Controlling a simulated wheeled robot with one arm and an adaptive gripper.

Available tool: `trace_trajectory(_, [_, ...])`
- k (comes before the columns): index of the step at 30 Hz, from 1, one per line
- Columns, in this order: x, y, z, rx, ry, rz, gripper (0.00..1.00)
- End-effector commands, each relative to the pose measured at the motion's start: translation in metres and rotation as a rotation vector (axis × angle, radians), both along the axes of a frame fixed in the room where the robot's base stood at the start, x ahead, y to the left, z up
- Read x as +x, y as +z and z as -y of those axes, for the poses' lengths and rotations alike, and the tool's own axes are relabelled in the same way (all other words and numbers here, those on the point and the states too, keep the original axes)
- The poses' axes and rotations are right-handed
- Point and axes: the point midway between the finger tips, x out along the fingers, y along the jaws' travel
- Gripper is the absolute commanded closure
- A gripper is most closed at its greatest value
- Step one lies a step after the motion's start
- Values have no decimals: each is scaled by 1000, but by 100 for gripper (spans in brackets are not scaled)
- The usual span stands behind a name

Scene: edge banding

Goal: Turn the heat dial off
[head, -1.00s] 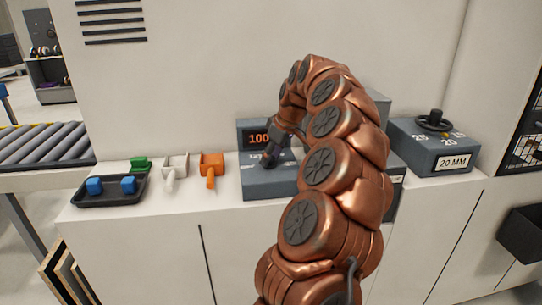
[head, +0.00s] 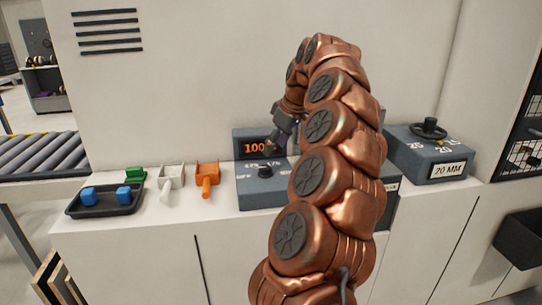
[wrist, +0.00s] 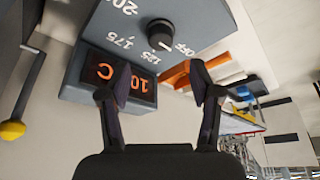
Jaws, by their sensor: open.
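The heat dial (head: 265,172) is a black round knob on top of a grey control box (head: 262,196). In the wrist view the dial (wrist: 161,32) has labels around it, OFF, 125, 175 and a 200 partly cut off. Its exact setting is hard to read. The orange display (head: 257,146) reads 100 in the head view and is partly covered by a finger in the wrist view. My gripper (wrist: 160,82) is open and empty, its fingers apart. In the head view my gripper (head: 277,136) is above the dial, clear of it.
Left of the box are an orange scoop-like piece (head: 207,174), a white one (head: 170,178), a green block (head: 136,174) and a black tray (head: 104,212) with blue blocks. A grey 20 MM box (head: 428,168) with a black handwheel stands right.

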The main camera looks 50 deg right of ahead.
Motion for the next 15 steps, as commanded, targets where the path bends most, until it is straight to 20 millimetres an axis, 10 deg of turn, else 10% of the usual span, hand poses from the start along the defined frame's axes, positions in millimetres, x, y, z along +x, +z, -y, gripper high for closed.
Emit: trace_trajectory(15, [-14, 36, 2, -1, 2, 1, 36])
